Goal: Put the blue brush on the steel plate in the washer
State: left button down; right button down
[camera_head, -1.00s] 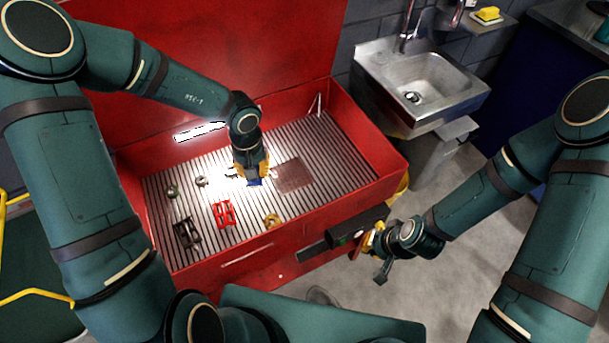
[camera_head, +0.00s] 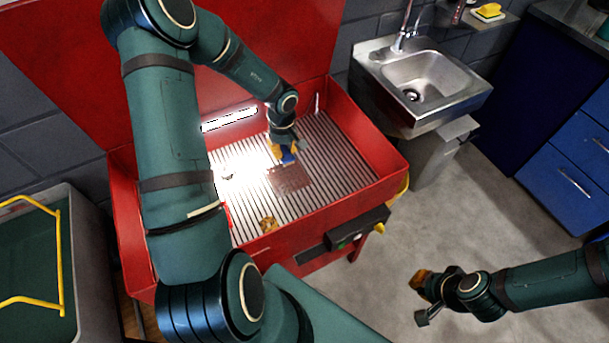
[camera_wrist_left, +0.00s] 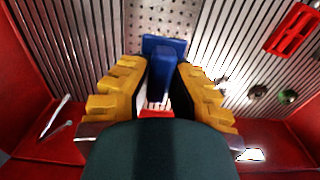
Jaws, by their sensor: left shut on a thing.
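The blue brush (camera_head: 288,158) is held in my left gripper (camera_head: 284,148) inside the red washer (camera_head: 390,165). In the left wrist view the blue brush (camera_wrist_left: 163,58) sits between the yellow fingers of my left gripper (camera_wrist_left: 160,88), which are shut on it. The perforated steel plate (camera_head: 290,180) lies on the slatted washer floor, just in front of the brush in the head view. The plate (camera_wrist_left: 160,16) also shows beyond the brush in the left wrist view. I cannot tell whether brush and plate touch. My right gripper (camera_head: 422,296) hangs outside the washer, and its opening is unclear.
A tan ring-shaped part (camera_head: 268,225) lies near the washer's front wall. A red part (camera_wrist_left: 292,30) and small round parts (camera_wrist_left: 288,97) lie on the slats. A sink (camera_head: 425,80) stands at the right. A bright lamp (camera_head: 229,119) glares; my left arm hides the washer's left side.

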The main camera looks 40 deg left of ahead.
pick_arm(q)
notch_tip(320, 180, down, 6)
jog(key=shift+w+r+b, duration=0.1)
jog(key=shift+r+b, duration=0.15)
jog(key=shift+b, duration=0.9)
jog(key=shift+f+b, duration=0.9)
jog(key=shift+f, duration=1.5)
jog(key=shift+r, duration=0.1)
jog(key=c, duration=1)
grip_release()
jog(key=shift+f, duration=0.2)
jog(key=shift+c, duration=0.2)
jog(key=shift+r, duration=0.15)
notch_tip(320, 180, up, 12)
jog(key=p, duration=0.4)
jog(key=shift+r+p, duration=0.1)
jog(key=shift+p, duration=0.25)
